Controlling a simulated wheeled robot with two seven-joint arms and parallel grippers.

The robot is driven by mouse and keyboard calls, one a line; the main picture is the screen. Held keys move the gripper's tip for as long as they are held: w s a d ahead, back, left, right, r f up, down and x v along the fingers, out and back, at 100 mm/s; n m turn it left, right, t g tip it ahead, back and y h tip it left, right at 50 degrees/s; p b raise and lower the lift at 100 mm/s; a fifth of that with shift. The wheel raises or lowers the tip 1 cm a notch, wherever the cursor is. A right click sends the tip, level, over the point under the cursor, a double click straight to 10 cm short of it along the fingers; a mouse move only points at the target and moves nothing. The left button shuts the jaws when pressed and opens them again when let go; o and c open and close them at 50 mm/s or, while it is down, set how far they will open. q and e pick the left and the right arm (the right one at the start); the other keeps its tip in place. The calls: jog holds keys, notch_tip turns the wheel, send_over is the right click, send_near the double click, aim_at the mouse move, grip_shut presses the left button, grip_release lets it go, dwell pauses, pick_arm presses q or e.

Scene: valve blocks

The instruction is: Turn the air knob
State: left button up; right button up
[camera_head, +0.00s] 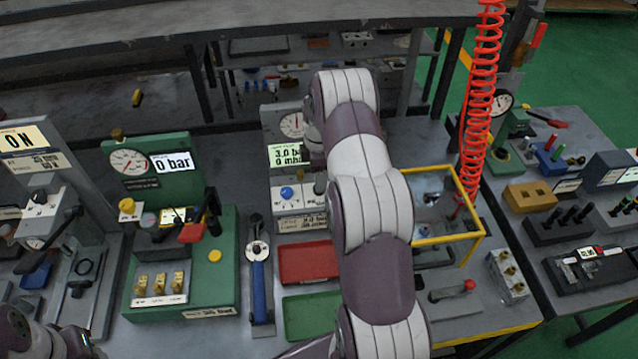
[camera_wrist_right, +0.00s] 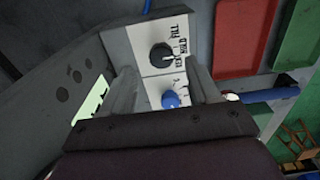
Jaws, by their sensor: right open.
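A grey panel in the right wrist view carries a black knob (camera_wrist_right: 161,55), marked FILL, HOLD and VENT, and a blue knob (camera_wrist_right: 171,99). I cannot tell which is the air knob. In the head view the blue knob (camera_head: 287,192) shows on a panel below a gauge and a 3.0 bar display (camera_head: 288,155). My right gripper (camera_wrist_right: 160,72) is open, with its fingers either side of the knobs in the picture; I see no contact. In the head view my arm largely hides it. My left arm shows at the lower left corner; its jaw state is unclear.
A red tray (camera_head: 308,262) and a green tray (camera_head: 311,315) lie in front of the panel. A blue-handled tool (camera_head: 261,290) lies left of them. A green pressure station (camera_head: 165,170) reads 0 bar. A yellow frame (camera_head: 475,205) and red coiled hose (camera_head: 478,110) stand right.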

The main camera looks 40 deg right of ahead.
notch_tip(320, 180, up, 9)
jog(key=shift+b, duration=0.3)
jog(key=s+a+r+m+t, duration=0.1)
jog(key=s+a+r+m, duration=0.1)
jog(key=s+a+m, duration=1)
jog(key=s+a, duration=0.7)
jog(key=a, duration=0.4)
jog(key=shift+s+r, duration=0.2)
jog(key=shift+r, duration=0.1)
